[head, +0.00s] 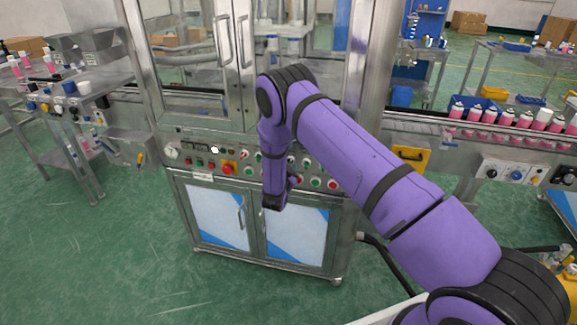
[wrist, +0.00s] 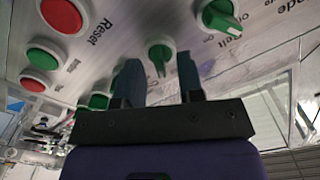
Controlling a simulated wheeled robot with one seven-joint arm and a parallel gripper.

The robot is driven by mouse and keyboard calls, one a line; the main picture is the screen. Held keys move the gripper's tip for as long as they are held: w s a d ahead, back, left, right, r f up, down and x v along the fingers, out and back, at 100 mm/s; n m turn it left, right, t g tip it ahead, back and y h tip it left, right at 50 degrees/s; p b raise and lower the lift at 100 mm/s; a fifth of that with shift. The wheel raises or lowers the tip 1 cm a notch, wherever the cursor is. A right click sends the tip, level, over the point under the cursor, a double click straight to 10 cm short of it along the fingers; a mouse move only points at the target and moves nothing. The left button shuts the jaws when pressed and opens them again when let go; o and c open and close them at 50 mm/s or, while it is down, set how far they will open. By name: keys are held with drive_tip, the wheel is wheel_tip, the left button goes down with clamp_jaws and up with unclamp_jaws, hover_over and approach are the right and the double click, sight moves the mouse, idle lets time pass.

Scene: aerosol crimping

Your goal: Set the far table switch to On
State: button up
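The control panel (head: 172,137) runs across the front of the steel machine. In the wrist view a green rotary switch (wrist: 160,56) on a white collar shows between the fingertips. Its handle points roughly down in the picture. A second green rotary switch (wrist: 221,17) sits to its upper right, with its handle slanted. I cannot read which label marks the far table switch. My gripper (wrist: 159,64) is open, one finger on each side of the first switch; contact is not clear. In the head view my forearm hides part of the panel and the fingers are hardly visible.
Red buttons (wrist: 62,15) and green buttons sit left of the fingers in the wrist view, one near "Reset". Cabinet doors (head: 218,215) are below the panel, glass doors (head: 190,45) above. A conveyor with pink bottles (head: 505,118) is at right.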

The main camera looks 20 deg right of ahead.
drive_tip(key=v, duration=0.9)
drive_tip(key=shift+s, duration=0.3)
drive_tip(key=shift+a, duration=0.1)
drive_tip(key=w+r+n+g+y, duration=0.1)
drive_tip(key=w+r+y, duration=0.15)
drive_tip(key=r, duration=0.65)
drive_tip(key=w+r+n+g+y, duration=0.1)
drive_tip(key=r+y, duration=0.2)
drive_tip(key=r, duration=0.6)
drive_tip(key=s+r+n+g+y, duration=0.15)
drive_tip(key=s+r, duration=0.25)
drive_tip(key=r, duration=0.4)
drive_tip(key=s+r+n+y, duration=0.2)
drive_tip(key=s+r+y, duration=0.15)
drive_tip(key=r, duration=0.55)
drive_tip(key=s+d+r+n+g, duration=0.2)
drive_tip(key=s+r, duration=0.2)
drive_tip(key=s, duration=0.5)
drive_tip(key=s+d+r+n+g, duration=0.1)
drive_tip(key=s+d+r+n, duration=0.1)
drive_tip(key=s+r, duration=0.5)
drive_tip(key=s+d+n+g, duration=0.1)
drive_tip(key=s+d, duration=0.1)
drive_tip(key=s, duration=0.9)
drive_tip(key=s+d+f+n+g, duration=0.1)
drive_tip(key=s+d+n+g, duration=0.1)
drive_tip(key=s, duration=1)
drive_tip(key=shift+d+f+h, duration=0.25)
drive_tip(key=shift+f+h, duration=0.05)
drive_tip(key=shift+h, duration=0.15)
